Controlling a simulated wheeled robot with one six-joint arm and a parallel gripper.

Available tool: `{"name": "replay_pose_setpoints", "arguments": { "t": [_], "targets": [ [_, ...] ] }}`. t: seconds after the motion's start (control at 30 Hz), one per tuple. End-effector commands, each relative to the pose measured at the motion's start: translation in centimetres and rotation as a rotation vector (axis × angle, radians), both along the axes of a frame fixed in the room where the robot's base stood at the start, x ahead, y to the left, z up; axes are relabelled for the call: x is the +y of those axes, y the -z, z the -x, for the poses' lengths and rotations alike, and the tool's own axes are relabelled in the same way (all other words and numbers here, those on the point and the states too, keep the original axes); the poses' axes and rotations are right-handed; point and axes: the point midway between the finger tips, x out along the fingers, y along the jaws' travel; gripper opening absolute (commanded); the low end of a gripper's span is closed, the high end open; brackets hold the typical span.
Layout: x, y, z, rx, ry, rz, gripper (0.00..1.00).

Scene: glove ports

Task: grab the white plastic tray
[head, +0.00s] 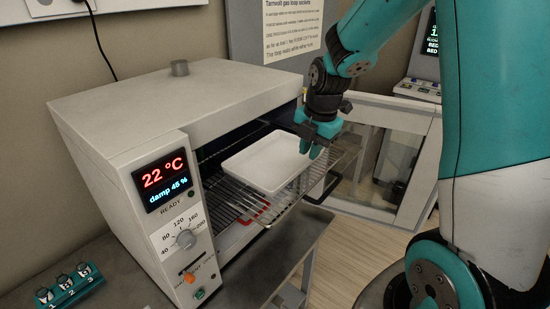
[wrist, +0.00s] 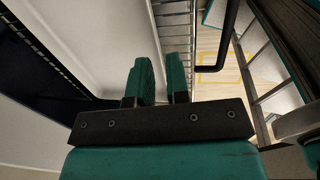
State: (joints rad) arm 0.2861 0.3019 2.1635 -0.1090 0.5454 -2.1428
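The white plastic tray (head: 266,162) is shallow and rectangular and rests level on a wire rack (head: 232,194) that sticks out of the open oven. In the wrist view its pale wall (wrist: 108,40) fills the left, and its rim runs toward the gap between my fingers. My gripper (head: 310,148) points down at the tray's right edge. Its green fingers (wrist: 160,82) are a short way apart, with a gap showing between them. Contact between fingers and rim is not clear, as the fingertips partly hide it.
The oven (head: 180,110) shows 22 °C and has its chamber around the rack's back part. A black bar handle (head: 324,190) is right of the rack. A red-edged thing (head: 256,214) lies below the rack. A glass-fronted cabinet (head: 385,150) stands at right; open floor (head: 345,262) shows in front.

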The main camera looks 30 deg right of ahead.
Motion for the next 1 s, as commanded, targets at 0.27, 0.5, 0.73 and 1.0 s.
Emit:
{"name": "replay_pose_setpoints", "arguments": {
  "t": [0.27, 0.5, 0.73, 1.0],
  "targets": [
    [0.7, 2.6, -0.5, 0.007, -0.002, -0.002, 0.16],
    [0.8, 5.1, -0.9, 0.002, 0.000, -0.002, 0.16],
    [0.8, 5.2, -1.0, -0.001, 0.000, 0.000, 0.16],
    [0.8, 5.2, -1.0, -0.001, 0.000, 0.000, 0.00]
  ]
}}
